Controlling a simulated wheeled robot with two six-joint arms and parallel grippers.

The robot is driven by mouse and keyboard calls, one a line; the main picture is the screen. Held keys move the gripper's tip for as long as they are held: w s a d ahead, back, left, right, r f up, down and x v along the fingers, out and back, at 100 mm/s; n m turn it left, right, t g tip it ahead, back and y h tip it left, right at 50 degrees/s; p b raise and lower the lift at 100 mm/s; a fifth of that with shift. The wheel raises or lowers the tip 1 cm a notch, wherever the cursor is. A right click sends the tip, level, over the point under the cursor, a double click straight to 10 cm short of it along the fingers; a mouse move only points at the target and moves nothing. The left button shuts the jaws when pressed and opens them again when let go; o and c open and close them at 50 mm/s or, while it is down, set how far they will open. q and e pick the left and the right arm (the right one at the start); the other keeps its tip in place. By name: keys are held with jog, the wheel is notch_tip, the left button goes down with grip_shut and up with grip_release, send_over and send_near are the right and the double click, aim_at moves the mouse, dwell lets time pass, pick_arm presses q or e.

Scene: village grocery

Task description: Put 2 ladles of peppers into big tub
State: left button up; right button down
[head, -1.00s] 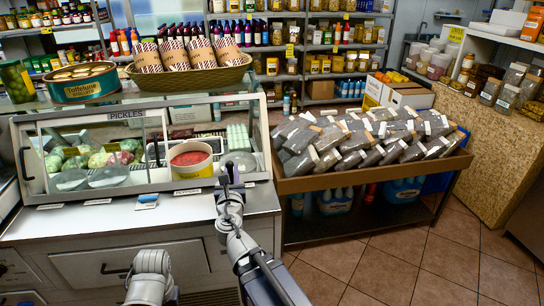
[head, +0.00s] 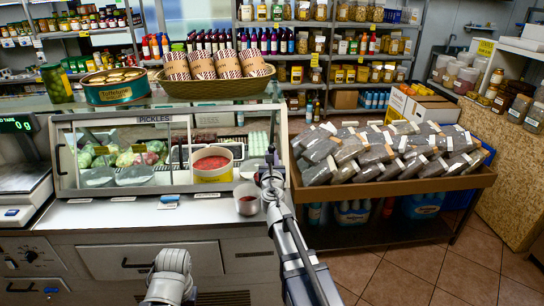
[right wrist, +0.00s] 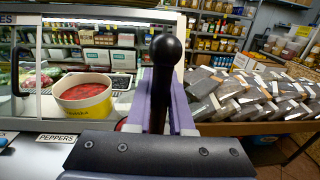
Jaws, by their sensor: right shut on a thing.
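The peppers are a red mass in a large white tub with a yellow label (head: 212,172), behind the counter's front glass; this tub also shows in the right wrist view (right wrist: 83,100). A smaller clear tub (head: 247,202) with red contents stands on the counter ledge, left of my right gripper (head: 270,178). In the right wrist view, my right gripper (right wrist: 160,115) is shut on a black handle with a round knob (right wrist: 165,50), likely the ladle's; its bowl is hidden. My left gripper is not in view; only part of that arm shows.
A scale (head: 22,165) stands at the left end of the counter. A wooden bin (head: 390,190) of dark packets stands to the right. A basket (head: 210,87) and a tin (head: 115,90) sit on the glass top. The ledge's front left is mostly clear.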

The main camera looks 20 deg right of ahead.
jog(key=shift+w+a+f+b, duration=0.2)
jog(key=shift+a+f+b, duration=0.3)
jog(key=shift+f+b, duration=0.3)
jog(key=shift+w+a+f+b, duration=0.15)
jog(key=shift+a+f+b, duration=0.3)
jog(key=shift+f+b, duration=0.3)
jog(key=shift+w+a+r+n+p, duration=0.15)
jog(key=shift+a+r+n+p, duration=0.25)
jog(key=shift+p, duration=0.15)
jog(key=n, duration=0.1)
jog(key=a+n, duration=0.1)
jog(key=w+a+r+n+p, duration=0.1)
jog(key=shift+a, duration=0.25)
jog(key=w+a+f+n+b, duration=0.2)
jog(key=a+n, duration=0.5)
jog(key=n, duration=0.1)
jog(key=shift+w+n, duration=0.25)
jog(key=shift+n, duration=0.05)
jog(key=shift+a, duration=0.1)
jog(key=shift+r, duration=0.1)
